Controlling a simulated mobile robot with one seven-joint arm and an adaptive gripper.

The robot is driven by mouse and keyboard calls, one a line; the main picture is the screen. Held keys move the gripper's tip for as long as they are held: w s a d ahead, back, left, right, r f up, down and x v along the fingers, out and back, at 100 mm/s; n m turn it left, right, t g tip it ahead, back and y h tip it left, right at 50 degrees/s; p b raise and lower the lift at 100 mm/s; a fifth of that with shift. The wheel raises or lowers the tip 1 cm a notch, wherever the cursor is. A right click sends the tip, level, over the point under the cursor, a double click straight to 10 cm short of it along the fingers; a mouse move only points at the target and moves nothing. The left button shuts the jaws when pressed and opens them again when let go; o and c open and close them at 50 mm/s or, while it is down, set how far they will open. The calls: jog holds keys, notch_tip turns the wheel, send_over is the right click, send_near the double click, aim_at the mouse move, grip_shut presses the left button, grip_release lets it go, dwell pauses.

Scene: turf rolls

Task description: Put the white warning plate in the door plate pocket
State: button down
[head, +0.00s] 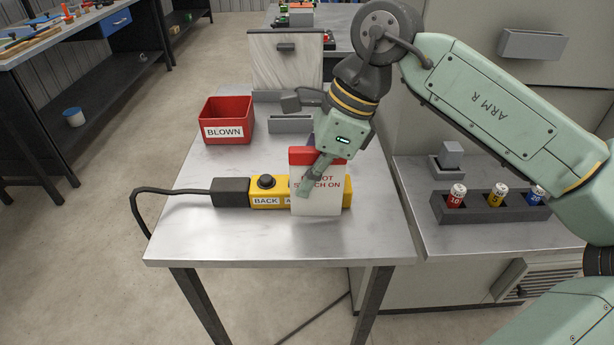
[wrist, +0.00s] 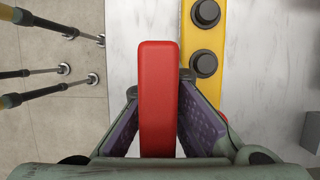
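The white warning plate (head: 316,206) has a thick red top edge and red lettering partly covered by a finger. It looks upright, in front of the yellow control box in the head view; whether its lower edge touches the table is unclear. My gripper (head: 318,178) points down with one finger on each side of the plate, shut on it. In the wrist view the red top edge (wrist: 158,100) lies between the purple-padded fingers. A grey pocket (head: 532,45) is fixed to the cabinet front at upper right; it appears empty.
The yellow control box (head: 268,197) with black buttons and a cable lies on the table. A red BLOWN bin (head: 228,115), a grey slotted holder (head: 290,124) and a pale panel (head: 286,72) stand behind. A fuse rack (head: 490,207) is at right. The table's front is clear.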

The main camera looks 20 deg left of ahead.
jog(key=shift+f, duration=0.4)
jog(key=shift+f+b, duration=0.25)
jog(key=shift+b, duration=0.1)
jog(key=c, duration=1.8)
grip_release()
jog(key=shift+r, duration=0.1)
